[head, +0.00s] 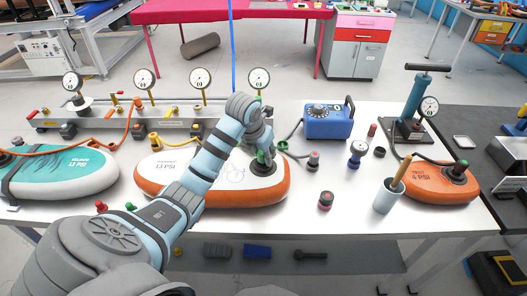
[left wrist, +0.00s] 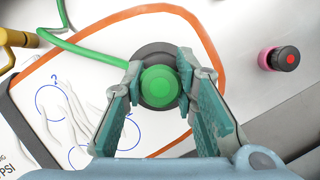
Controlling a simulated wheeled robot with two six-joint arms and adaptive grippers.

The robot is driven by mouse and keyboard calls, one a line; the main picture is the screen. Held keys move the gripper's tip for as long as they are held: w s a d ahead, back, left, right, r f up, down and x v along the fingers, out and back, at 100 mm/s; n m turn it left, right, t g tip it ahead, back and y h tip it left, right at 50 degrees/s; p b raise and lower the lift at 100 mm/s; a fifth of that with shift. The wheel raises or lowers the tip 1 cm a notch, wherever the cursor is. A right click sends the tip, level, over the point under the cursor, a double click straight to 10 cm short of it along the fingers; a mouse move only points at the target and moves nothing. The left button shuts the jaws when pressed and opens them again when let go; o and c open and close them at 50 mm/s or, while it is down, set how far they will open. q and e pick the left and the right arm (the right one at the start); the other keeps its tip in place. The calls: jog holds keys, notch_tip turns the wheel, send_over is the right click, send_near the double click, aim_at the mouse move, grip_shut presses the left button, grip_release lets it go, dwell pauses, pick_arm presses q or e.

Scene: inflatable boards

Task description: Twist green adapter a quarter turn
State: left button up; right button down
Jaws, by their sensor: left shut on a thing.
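The green adapter (left wrist: 158,86) sits on the dark round valve (left wrist: 156,52) of the middle orange-edged board (head: 213,195), marked 13 PSI. My left gripper (left wrist: 160,92) is shut on the adapter, with a teal finger on each side of it. A green hose (left wrist: 85,50) runs from the adapter toward the upper left in the left wrist view. In the head view the left gripper (head: 265,158) comes down over the right end of the board, and the wrist partly hides the adapter. My right gripper is in neither view.
A teal board (head: 75,170) lies at the left and a smaller orange board (head: 430,181) at the right. A gauge manifold (head: 130,122) stands behind. A blue pump box (head: 328,120), loose caps and a cup (head: 388,197) stand to the right.

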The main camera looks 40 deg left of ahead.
aim_at(260, 155)
pick_arm(q)
jog(key=o, duration=1.2)
jog(key=shift+c, duration=0.2)
jog(key=shift+r, duration=0.1)
jog(key=shift+s+r, duration=0.15)
jog(key=shift+r, duration=0.2)
jog(key=v, duration=0.4)
jog(key=shift+r, duration=0.1)
jog(key=s+d, duration=0.2)
jog(key=s, duration=1)
